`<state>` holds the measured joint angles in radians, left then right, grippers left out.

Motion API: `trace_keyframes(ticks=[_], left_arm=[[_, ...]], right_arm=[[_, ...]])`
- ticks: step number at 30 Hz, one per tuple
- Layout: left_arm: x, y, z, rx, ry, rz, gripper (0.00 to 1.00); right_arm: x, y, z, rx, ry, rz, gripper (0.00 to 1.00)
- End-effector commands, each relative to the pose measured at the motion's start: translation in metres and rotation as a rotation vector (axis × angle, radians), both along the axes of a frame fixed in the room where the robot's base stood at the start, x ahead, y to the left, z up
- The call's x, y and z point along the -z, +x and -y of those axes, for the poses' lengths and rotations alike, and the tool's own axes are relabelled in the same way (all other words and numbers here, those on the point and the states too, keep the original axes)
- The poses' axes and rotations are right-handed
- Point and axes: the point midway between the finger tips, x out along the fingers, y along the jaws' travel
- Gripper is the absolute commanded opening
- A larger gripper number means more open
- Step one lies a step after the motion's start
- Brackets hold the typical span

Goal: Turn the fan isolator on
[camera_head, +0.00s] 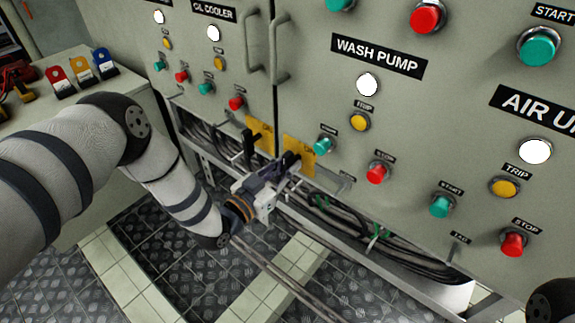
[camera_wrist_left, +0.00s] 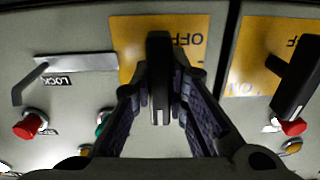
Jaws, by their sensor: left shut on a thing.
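A black rotary handle (camera_wrist_left: 159,60) on a yellow plate (camera_head: 299,152) stands between the fingers of my left gripper (camera_head: 281,174). In the left wrist view my left gripper (camera_wrist_left: 160,92) is shut on this handle, one finger on each side. The handle points straight along that picture's vertical. The word OFF shows upside down beside it; any ON mark is hidden. A second yellow plate (camera_head: 259,134) with its own black handle (camera_wrist_left: 297,78) is across the door gap, its handle slanted. No label naming the fan isolator is readable. My right gripper is out of view.
Push buttons and lamps cover the cabinet, including a red stop button (camera_head: 377,173) near the gripper. A metal hasp (camera_wrist_left: 75,62) is beside the held handle. Cables (camera_head: 345,222) run below. A bench (camera_head: 60,115) with padlocks is at left.

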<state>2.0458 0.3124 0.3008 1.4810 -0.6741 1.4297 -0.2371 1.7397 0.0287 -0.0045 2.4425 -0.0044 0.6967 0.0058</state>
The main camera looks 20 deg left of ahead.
Motion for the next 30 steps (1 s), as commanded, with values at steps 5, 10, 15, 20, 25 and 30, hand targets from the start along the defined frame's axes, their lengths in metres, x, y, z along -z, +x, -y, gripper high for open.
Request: trace_keyframes(ticks=[5,10,15,20,25,30], left_arm=[[0.000,0.000,0.000,0.000,0.003,0.001,0.00],[0.000,0.000,0.000,0.000,0.002,0.001,0.35],[0.000,0.000,0.000,0.000,0.001,0.000,0.35],[0.001,-0.011,-0.004,0.001,0.001,-0.003,0.35],[0.001,-0.053,-0.019,0.001,0.001,-0.006,0.35],[0.001,-0.092,-0.034,-0.001,0.000,-0.004,0.35]], right_arm=[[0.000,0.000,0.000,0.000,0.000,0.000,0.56],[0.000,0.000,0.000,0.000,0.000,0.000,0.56],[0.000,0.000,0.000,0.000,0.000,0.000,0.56],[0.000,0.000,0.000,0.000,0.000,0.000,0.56],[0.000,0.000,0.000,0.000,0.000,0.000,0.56],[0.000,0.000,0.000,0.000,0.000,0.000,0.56]])
